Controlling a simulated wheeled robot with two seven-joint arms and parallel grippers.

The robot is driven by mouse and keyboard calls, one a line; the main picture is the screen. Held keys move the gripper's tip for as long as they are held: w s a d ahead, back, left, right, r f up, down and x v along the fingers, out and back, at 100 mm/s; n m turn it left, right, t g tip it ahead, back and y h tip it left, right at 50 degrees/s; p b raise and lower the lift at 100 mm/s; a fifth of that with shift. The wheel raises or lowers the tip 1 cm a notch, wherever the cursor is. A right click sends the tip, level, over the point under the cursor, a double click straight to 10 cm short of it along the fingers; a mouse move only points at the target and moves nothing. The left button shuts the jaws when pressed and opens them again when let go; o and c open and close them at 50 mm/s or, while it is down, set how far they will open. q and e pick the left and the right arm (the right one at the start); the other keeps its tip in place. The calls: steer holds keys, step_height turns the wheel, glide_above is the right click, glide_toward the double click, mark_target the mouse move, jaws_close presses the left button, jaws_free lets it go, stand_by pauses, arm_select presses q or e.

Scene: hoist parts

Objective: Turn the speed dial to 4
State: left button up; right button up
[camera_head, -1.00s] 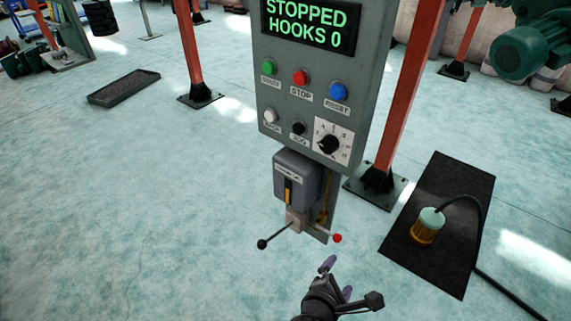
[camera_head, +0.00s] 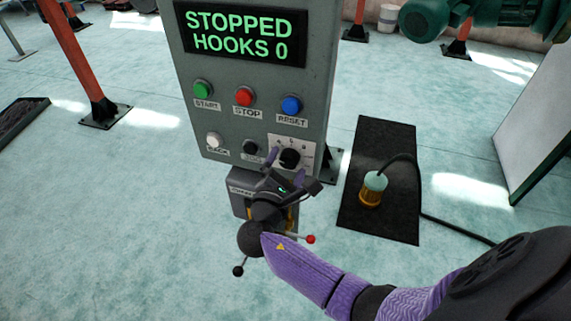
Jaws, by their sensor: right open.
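The speed dial (camera_head: 290,157) is a black knob on a white square plate at the lower right of the grey control panel (camera_head: 225,128). Its markings are too small to read, and its lower edge is partly hidden by my gripper. My right gripper (camera_head: 285,166) is just below and in front of the dial, open, with purple-tipped fingers. One finger is left of the knob and the other lower right. I cannot tell whether they touch it. The display (camera_head: 240,35) reads STOPPED, HOOKS 0. My left gripper is out of view.
Green START (camera_head: 203,90), red STOP (camera_head: 245,96) and blue RESET (camera_head: 291,105) buttons sit above the dial. White (camera_head: 214,141) and black (camera_head: 250,147) buttons are left of it. A lever with a red knob (camera_head: 310,239) is below. A lamp (camera_head: 372,190) stands on a dark mat at right.

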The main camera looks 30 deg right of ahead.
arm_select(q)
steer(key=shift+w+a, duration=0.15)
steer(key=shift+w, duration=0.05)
arm_select(e)
steer(key=shift+d, duration=0.1)
steer(key=shift+c, duration=0.3)
jaws_close()
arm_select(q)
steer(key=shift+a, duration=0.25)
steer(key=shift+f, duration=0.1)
